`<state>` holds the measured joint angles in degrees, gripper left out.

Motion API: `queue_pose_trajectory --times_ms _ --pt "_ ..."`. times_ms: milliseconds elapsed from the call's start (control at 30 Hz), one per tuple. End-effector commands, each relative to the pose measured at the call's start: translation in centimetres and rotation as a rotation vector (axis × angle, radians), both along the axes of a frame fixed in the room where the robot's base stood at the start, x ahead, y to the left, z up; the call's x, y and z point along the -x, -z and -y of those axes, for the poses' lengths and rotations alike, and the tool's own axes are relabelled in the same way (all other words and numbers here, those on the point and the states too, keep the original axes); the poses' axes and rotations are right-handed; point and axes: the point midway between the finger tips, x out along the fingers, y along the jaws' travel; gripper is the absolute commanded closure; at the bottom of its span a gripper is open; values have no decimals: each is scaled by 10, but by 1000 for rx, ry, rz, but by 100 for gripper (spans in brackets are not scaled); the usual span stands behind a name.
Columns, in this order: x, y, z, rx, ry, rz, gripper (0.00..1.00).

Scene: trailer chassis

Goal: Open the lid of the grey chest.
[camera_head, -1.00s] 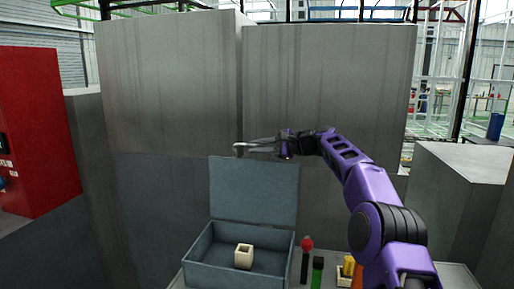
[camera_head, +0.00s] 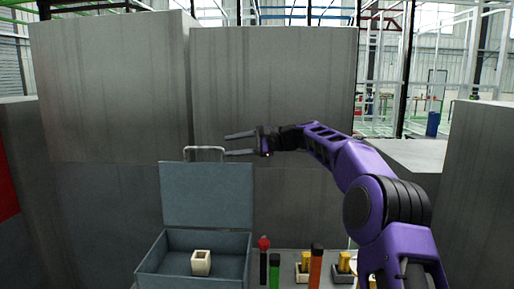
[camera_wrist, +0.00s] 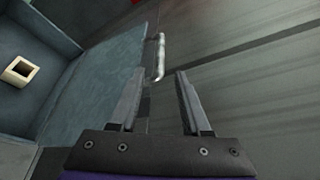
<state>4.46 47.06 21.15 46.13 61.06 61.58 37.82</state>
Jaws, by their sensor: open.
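The grey chest (camera_head: 160,262) stands at the lower left of the head view with its lid (camera_head: 207,196) raised upright behind the box. A metal handle (camera_head: 204,149) sticks up from the lid's top edge. In the wrist view the lid (camera_wrist: 100,75) slants across the left, and its handle (camera_wrist: 160,57) lies just beyond the fingertips. My gripper (camera_head: 227,145) is open and empty, pointing left, close to the handle at the lid's top right. Its two fingers show apart in the wrist view (camera_wrist: 160,75), with no contact on the handle visible.
A small cream hollow block (camera_head: 201,263) sits inside the chest. Right of the chest are a red-topped item (camera_head: 264,250), a green block (camera_head: 274,268), an orange block (camera_head: 315,268) and yellow pieces in small holders (camera_head: 304,266). Tall grey panels (camera_head: 270,90) stand behind.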

Motion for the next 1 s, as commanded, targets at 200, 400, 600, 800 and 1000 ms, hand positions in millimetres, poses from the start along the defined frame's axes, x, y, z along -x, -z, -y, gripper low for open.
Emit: queue_pose_trajectory --times_ms 200,400,600,800,1000 --pt "15 -11 48 0 3 1 53" --pt "24 -17 72 -1 -1 1 53" --pt "26 -19 78 -1 -2 1 53" --pt "26 -19 78 0 -2 1 53" --pt "22 -12 74 73 25 28 53"
